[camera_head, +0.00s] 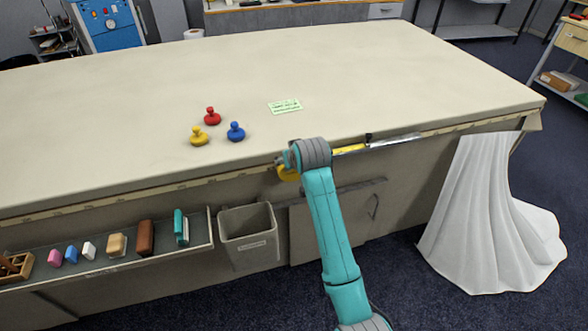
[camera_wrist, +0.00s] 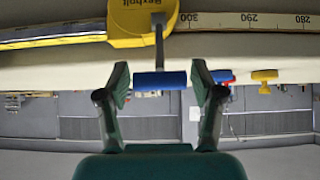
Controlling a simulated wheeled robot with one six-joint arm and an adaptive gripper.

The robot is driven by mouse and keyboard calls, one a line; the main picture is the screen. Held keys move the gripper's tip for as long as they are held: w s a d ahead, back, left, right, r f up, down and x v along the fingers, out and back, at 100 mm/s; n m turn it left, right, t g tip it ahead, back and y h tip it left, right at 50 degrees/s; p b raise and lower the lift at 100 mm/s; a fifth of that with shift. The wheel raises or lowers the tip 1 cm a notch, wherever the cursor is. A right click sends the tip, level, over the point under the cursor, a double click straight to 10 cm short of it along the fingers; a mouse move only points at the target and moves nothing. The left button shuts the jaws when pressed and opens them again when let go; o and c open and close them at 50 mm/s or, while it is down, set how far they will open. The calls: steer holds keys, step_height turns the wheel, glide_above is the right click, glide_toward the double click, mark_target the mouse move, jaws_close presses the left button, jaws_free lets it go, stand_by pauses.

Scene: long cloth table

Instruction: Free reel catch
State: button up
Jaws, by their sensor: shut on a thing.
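In the wrist view a yellow case (camera_wrist: 143,22) with dark lettering sits against the table's edge strip. A grey lever leads from it to a blue cylindrical grip (camera_wrist: 160,80). My gripper (camera_wrist: 161,78) is shut on this blue grip, with one finger at each end of it. In the head view the yellow case (camera_head: 287,174) shows partly beside my arm's end at the table's front edge. The blue grip and my fingers are hidden there by my arm. A measuring scale (camera_wrist: 245,21) with printed numbers runs along the edge.
Red (camera_head: 212,117), yellow (camera_head: 199,137) and blue (camera_head: 236,132) knobbed weights stand on the cloth table (camera_head: 130,110), near a green card (camera_head: 285,106). Below the edge are a grey bin (camera_head: 247,235) and a shelf (camera_head: 110,268) of small items. White cloth (camera_head: 492,225) hangs at right.

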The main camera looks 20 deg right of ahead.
steer(key=shift+w+r+g, duration=0.2)
steer(key=shift+w+g, duration=0.25)
steer(key=shift+g, duration=0.15)
steer(key=shift+w+r+g, duration=0.15)
steer(key=shift+w+g, duration=0.3)
steer(key=shift+g, duration=0.15)
steer(key=shift+w, duration=1.05)
steer(key=shift+r, duration=0.1)
steer(key=o, duration=1.7)
steer(key=shift+w, duration=0.1)
steer(key=v, duration=1.2)
